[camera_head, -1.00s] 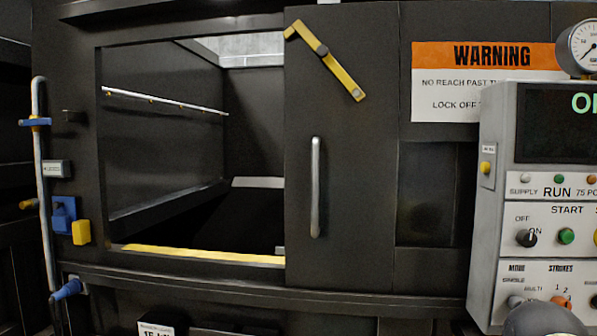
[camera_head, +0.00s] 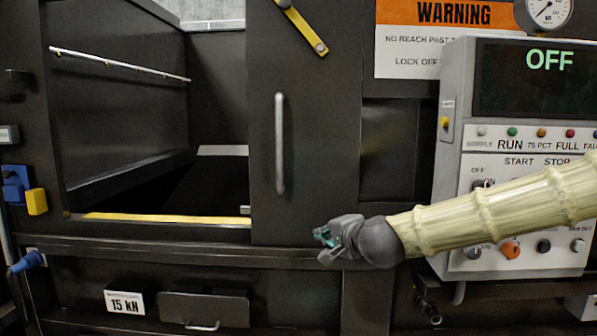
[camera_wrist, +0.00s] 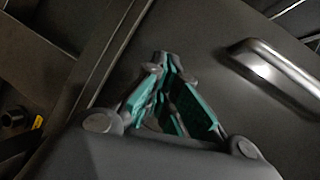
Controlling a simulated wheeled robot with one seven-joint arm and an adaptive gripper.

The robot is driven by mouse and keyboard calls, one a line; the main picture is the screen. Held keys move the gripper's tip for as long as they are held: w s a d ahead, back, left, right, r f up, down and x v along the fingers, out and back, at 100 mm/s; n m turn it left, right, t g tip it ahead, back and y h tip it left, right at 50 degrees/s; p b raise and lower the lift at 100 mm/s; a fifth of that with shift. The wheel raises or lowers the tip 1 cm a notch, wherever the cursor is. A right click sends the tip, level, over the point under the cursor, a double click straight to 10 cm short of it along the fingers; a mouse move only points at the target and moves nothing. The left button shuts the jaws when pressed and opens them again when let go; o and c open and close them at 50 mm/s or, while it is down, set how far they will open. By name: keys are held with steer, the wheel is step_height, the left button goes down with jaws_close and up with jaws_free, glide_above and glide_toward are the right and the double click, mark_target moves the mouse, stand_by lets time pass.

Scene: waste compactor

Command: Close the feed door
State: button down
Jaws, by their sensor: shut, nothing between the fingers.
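The dark sliding feed door (camera_head: 320,130) stands to the right of the feed opening (camera_head: 215,175), which is open. The door carries a vertical silver handle (camera_head: 280,145), and the handle also shows at the upper right of the wrist view (camera_wrist: 272,72). A yellow latch bar (camera_head: 302,27) sits slanted near the door's top. My gripper (camera_head: 322,238) is shut and empty, near the door's lower right, below and to the right of the handle and apart from it. Its teal finger pads (camera_wrist: 165,95) show in the wrist view.
A grey control panel (camera_head: 450,150) reading OFF stands at the right, partly behind my arm. A yellow-edged sill (camera_head: 165,217) runs under the opening. A ledge (camera_head: 150,252) and a 15 kN plate (camera_head: 125,302) lie below. A warning sign (camera_head: 405,45) is above right.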

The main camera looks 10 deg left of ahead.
step_height(320, 180, up, 25)
steer(key=s+d+m+t+y, duration=0.1)
steer(key=s+m+t+y, duration=0.1)
steer(key=s+t, duration=0.1)
steer(key=p, duration=0.2)
glide_toward(298, 126)
steer(key=w, duration=0.3)
steer(key=shift+w+r, duration=0.1)
steer(key=shift+r, duration=0.15)
steer(key=a+p, duration=0.1)
steer(key=a, duration=0.2)
steer(key=shift+a, duration=0.35)
steer(key=shift+a+f, duration=0.1)
steer(key=shift+a, duration=0.2)
steer(key=shift+s, duration=0.25)
steer(key=shift+w, duration=0.15)
